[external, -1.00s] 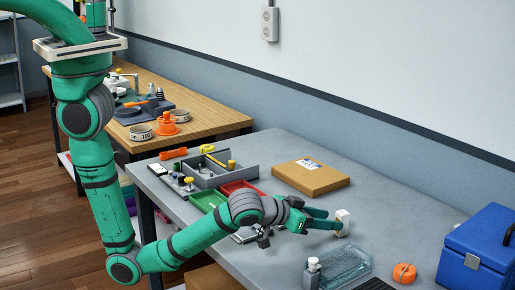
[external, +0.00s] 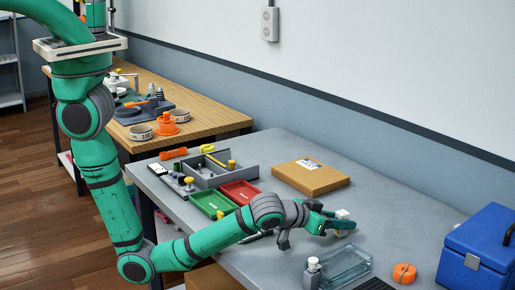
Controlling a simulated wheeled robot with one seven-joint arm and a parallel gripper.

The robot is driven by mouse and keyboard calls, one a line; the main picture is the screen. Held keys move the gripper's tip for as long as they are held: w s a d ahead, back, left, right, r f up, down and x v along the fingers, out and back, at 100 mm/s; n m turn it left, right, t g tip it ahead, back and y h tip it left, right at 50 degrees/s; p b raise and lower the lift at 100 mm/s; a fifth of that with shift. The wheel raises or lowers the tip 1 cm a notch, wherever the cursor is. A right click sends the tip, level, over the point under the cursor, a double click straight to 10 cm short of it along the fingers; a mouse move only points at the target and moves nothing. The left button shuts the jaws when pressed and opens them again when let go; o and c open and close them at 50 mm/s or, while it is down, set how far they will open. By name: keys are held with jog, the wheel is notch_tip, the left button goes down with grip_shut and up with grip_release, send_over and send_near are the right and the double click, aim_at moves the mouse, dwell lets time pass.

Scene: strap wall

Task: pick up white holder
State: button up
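The white holder (external: 342,214) is a small white block-like piece on the grey table, right of centre in the external view. My gripper (external: 338,222) is at it, with its green fingers reaching to the right. One finger crosses in front of the holder's lower part, so its base is hidden. The fingers look apart, one nearer the camera and one behind. I cannot tell whether they touch the holder.
A clear glass tray (external: 345,265) and a small bottle (external: 312,270) stand just in front. An orange roll (external: 404,273) and a blue toolbox (external: 478,250) are to the right. A cardboard box (external: 310,177) lies behind. Red (external: 239,193) and green (external: 213,203) trays are to the left.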

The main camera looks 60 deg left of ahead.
grip_shut()
jog(key=shift+r, duration=0.1)
